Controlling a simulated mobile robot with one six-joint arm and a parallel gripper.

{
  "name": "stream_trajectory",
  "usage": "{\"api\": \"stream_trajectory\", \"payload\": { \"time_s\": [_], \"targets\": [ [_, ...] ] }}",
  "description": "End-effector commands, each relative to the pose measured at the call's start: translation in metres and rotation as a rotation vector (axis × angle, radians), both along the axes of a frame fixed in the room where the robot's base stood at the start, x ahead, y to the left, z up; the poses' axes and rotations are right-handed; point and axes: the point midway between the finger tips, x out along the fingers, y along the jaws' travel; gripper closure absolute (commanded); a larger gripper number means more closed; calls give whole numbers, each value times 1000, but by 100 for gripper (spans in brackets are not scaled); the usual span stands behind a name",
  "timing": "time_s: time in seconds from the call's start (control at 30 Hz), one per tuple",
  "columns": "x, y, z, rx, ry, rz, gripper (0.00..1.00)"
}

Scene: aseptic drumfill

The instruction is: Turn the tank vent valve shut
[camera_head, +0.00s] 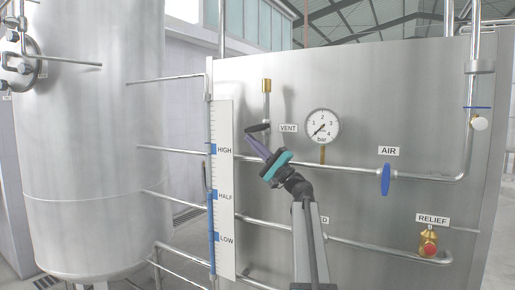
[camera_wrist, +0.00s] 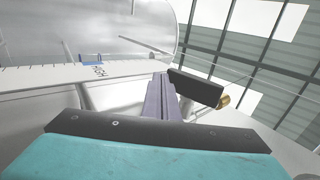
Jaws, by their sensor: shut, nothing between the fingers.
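The vent valve's dark lever handle (camera_head: 258,127) sits on a thin vertical pipe, left of the VENT label (camera_head: 288,128). A brass fitting (camera_head: 266,86) tops that pipe. My gripper (camera_head: 251,139) reaches up from below, and its shut, empty fingers end just below and left of the handle. In the wrist view the closed fingers (camera_wrist: 160,95) lie beside a dark flat handle (camera_wrist: 195,88), with a brass piece (camera_wrist: 224,101) behind it. I cannot tell whether the fingers touch the handle. The valve body is partly hidden.
A pressure gauge (camera_head: 322,126) and a blue AIR handle (camera_head: 385,179) are to the right. A red-knobbed RELIEF valve (camera_head: 429,244) is low right. A level scale (camera_head: 225,190) stands left of my gripper, with a large tank (camera_head: 90,140) beyond. Horizontal pipes cross the panel.

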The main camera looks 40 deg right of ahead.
Motion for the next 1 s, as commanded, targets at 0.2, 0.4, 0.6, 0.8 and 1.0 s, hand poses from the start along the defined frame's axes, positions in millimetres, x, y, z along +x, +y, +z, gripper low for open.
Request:
{"api": "stream_trajectory", "payload": {
  "time_s": [0.2,0.4,0.6,0.8,1.0],
  "targets": [
    [8,5,2,0,-1,2,100],
    [11,6,5,-1,-1,3,100],
    [12,7,6,0,0,4,100],
    [12,7,5,0,0,4,100],
    [12,7,5,0,0,4,100]
  ]
}}
